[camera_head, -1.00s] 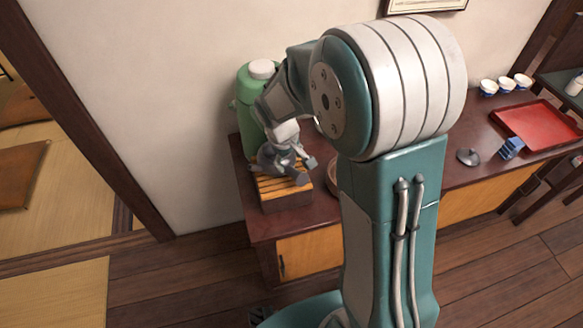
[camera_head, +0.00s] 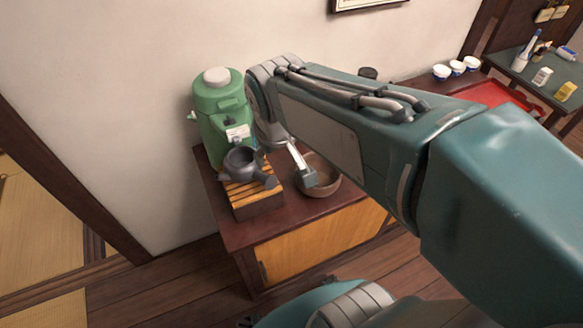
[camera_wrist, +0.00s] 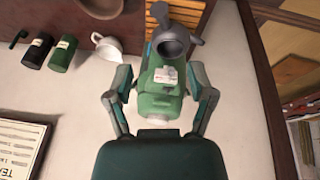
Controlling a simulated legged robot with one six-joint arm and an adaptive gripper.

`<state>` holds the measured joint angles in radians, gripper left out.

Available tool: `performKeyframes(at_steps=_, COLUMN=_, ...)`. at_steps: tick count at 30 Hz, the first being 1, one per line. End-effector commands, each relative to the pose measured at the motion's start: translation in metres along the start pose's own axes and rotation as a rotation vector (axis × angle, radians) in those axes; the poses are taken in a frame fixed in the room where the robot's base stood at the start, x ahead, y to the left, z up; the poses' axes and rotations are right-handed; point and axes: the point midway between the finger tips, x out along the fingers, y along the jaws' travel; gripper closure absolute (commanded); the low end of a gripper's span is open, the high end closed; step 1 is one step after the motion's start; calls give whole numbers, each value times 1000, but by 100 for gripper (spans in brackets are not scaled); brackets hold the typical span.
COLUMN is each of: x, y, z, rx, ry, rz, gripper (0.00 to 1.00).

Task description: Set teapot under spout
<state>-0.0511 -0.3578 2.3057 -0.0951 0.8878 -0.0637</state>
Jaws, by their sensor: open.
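The dark grey teapot (camera_head: 240,163) sits upright with its top open on the slatted wooden stand (camera_head: 246,198), close in front of the green dispenser (camera_head: 213,125). In the wrist view the teapot (camera_wrist: 174,40) and the dispenser (camera_wrist: 160,98) appear upside down. The spout itself is hard to make out, so I cannot tell if the opening is exactly below it. My gripper (camera_wrist: 161,80) is open and empty. Its fingers show on either side of the dispenser in the wrist view.
A brown bowl (camera_head: 322,188) stands right of the stand. White cups (camera_head: 457,68) and a red tray (camera_head: 492,94) are farther right. The wall is close behind the dispenser.

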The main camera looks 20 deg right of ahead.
Motion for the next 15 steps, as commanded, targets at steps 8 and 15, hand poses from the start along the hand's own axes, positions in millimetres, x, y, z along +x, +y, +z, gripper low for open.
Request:
performKeyframes(at_steps=8, x=-40, y=-5, z=57, rx=139, ry=147, rz=-30, gripper=29)
performKeyframes(at_steps=15, x=-46, y=-8, z=73, rx=179, ry=186, rz=-42, gripper=29)
